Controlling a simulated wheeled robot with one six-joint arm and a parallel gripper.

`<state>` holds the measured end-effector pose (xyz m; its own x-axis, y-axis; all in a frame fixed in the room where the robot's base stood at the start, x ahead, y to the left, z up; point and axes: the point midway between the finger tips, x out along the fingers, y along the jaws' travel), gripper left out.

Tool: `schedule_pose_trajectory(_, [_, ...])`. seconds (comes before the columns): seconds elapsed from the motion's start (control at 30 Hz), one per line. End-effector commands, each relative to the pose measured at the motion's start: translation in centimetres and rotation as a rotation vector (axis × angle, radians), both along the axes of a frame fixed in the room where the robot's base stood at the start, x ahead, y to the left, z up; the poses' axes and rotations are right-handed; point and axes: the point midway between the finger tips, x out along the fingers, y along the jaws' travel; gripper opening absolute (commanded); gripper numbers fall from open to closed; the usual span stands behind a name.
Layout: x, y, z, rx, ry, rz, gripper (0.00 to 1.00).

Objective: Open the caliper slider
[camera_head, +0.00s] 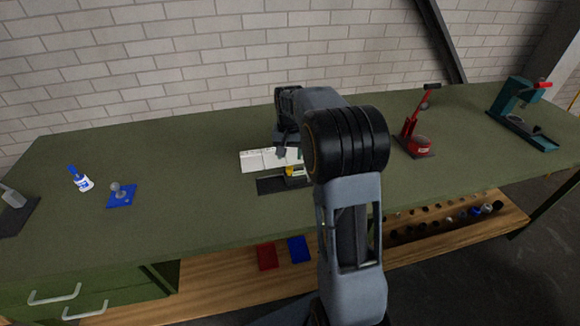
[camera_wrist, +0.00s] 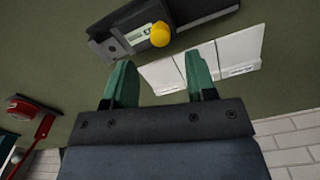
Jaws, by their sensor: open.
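A dark, flat device with a light label and a yellow round knob, which looks like the caliper (camera_wrist: 205,10), lies on the green bench. Its yellow knob (camera_wrist: 160,34) stands out towards my gripper. In the head view the device's dark base (camera_head: 268,186) and yellow part (camera_head: 292,171) show partly behind my arm. My gripper (camera_wrist: 160,78) is open and empty, its two green fingers apart. The knob lies beyond the fingertips, roughly in line with the gap between them, and does not touch them. I cannot tell how far the slider stands.
White panels (camera_head: 262,160) lie right beside the caliper, behind it in the head view. A red press (camera_head: 418,143) and a teal press (camera_head: 523,116) stand to the right. A blue-capped bottle (camera_head: 80,180) and a blue plate (camera_head: 122,196) are left. The bench between is clear.

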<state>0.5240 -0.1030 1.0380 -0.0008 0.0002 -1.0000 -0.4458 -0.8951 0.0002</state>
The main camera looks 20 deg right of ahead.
Motion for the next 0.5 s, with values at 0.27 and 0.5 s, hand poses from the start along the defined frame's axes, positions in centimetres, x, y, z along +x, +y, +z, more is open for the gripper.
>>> schedule_pose_trajectory(0.27, [-0.1,0.0,-4.3,0.000,0.003,0.001,0.51])
schedule_pose_trajectory(0.5, [0.0,0.0,-6.1,0.000,0.001,0.001,0.51])
